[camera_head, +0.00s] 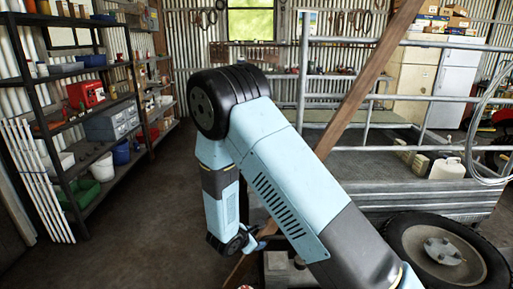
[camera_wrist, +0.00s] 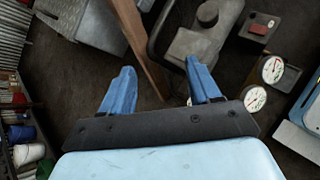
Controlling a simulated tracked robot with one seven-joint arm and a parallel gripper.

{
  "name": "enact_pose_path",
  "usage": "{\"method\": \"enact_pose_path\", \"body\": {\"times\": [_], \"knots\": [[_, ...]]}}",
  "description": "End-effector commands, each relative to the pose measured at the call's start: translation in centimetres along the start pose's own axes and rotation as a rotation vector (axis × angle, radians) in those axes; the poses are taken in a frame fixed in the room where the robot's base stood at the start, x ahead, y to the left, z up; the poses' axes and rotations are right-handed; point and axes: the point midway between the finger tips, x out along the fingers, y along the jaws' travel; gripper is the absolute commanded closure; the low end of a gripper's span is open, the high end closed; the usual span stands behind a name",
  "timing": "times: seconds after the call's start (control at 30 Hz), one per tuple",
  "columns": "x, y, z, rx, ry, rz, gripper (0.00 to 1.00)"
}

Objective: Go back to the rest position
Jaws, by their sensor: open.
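My arm is folded across the middle of the head view, its upper link running from lower right to a black joint near the centre. The forearm hangs down from there. My gripper (camera_wrist: 160,85) shows in the wrist view with two blue fingers wide apart and nothing between them. Past the fingertips are a brown wooden beam (camera_wrist: 142,48) and dark floor. In the head view the gripper end is low in the middle, mostly hidden behind my own arm.
A loaded shelf (camera_head: 100,125) stands at the left, with white pipes (camera_head: 37,180) leaning on it. A wooden beam (camera_head: 370,75) slants behind my arm. A metal railing (camera_head: 365,125) and a wheel (camera_head: 440,250) are at the right. Gauges (camera_wrist: 272,69) are right of the gripper. Floor (camera_head: 120,250) at lower left is clear.

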Motion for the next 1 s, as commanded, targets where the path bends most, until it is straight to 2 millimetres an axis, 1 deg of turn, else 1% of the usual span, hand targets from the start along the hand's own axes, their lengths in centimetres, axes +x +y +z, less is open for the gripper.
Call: {"method": "enact_pose_path", "body": {"times": [0.03, 0.1, 0.33, 0.5, 0.7, 0.8, 1.0], "knots": [[-0.5, 0.4, 2.2, 0.062, -0.009, -0.019, 0.38], [-1.2, 0.6, 4.8, 0.139, -0.021, -0.047, 0.38], [-3.8, 0.1, 13.0, 0.391, -0.053, -0.142, 0.38], [-5.8, -1.1, 18.6, 0.575, -0.067, -0.212, 0.38], [-8.6, -3.1, 24.3, 0.788, -0.072, -0.291, 0.38], [-10.2, -4.4, 26.8, 0.895, -0.069, -0.328, 0.38], [-13.4, -7.1, 31.1, 1.104, -0.054, -0.399, 0.38]]}}
